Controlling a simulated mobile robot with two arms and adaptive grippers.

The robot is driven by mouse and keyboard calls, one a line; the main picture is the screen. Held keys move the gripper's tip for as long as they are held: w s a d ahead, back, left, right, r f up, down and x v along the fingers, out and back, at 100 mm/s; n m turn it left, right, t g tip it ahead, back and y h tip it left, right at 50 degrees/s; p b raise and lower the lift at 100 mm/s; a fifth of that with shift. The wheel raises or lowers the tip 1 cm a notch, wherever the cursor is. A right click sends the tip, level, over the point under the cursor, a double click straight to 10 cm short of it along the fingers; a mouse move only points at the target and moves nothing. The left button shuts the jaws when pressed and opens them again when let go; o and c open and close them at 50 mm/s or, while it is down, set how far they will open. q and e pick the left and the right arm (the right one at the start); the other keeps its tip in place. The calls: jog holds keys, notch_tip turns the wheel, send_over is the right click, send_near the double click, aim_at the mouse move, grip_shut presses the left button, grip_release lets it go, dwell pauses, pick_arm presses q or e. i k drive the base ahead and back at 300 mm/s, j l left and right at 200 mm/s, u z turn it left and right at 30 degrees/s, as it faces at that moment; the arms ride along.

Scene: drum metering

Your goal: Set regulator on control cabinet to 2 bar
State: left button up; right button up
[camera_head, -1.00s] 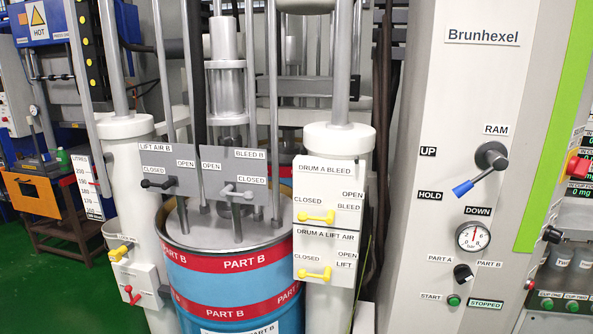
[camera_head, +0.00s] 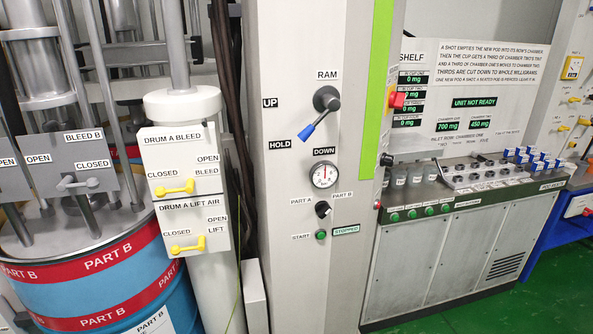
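A tall grey cabinet (camera_head: 297,120) stands in the middle of the view. A round white pressure gauge (camera_head: 325,174) is on its front; the needle appears to point roughly upward, but the scale is too small to read. A black knob (camera_head: 387,159) sticks out at the cabinet's right side; I cannot tell whether it is the regulator. A black PART A/PART B selector knob (camera_head: 323,209) is below the gauge. The RAM lever (camera_head: 318,112) has a blue tip angled down-left toward HOLD. Neither of my grippers is in view.
A green START button (camera_head: 321,235) sits beside a STOPPED display (camera_head: 346,230). A red switch (camera_head: 397,100) juts from the cabinet's right side. The blue PART B drum (camera_head: 95,285) is at left. A long bench (camera_head: 450,230) runs right; green floor (camera_head: 500,312) is clear in front.

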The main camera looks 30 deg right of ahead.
aim_at(387, 159)
jog(key=z, duration=1.45)
jog(key=i+l, duration=0.1)
jog(key=l+u, duration=0.05)
